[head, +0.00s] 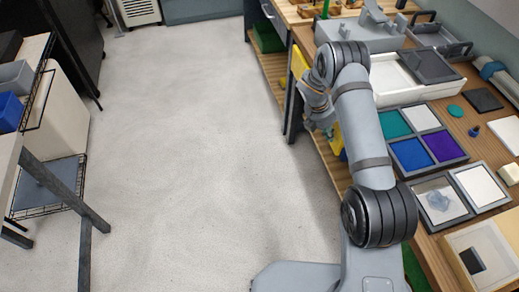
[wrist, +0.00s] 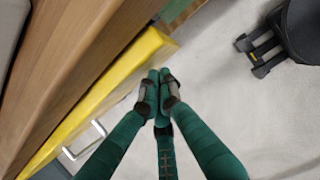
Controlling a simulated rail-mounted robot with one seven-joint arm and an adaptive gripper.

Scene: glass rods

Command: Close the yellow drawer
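The yellow drawer (head: 300,62) shows in the head view at the left edge of the wooden workbench, partly hidden behind my arm. In the wrist view its long yellow front (wrist: 100,92) runs diagonally beside brown wood, with a pale metal handle (wrist: 86,139) at the lower left. How far the drawer stands out is hard to tell. My gripper (wrist: 160,88) has green fingers drawn together at the tips, with nothing seen between them. It is just right of the yellow front in the wrist view. In the head view my gripper (head: 322,118) hangs beside the bench edge.
The workbench top (head: 466,125) carries trays with coloured panels, a white tray, a grey machine and small items. Open pale floor (head: 200,140) lies left of the bench. A black object (wrist: 290,35) stands on the floor at upper right in the wrist view.

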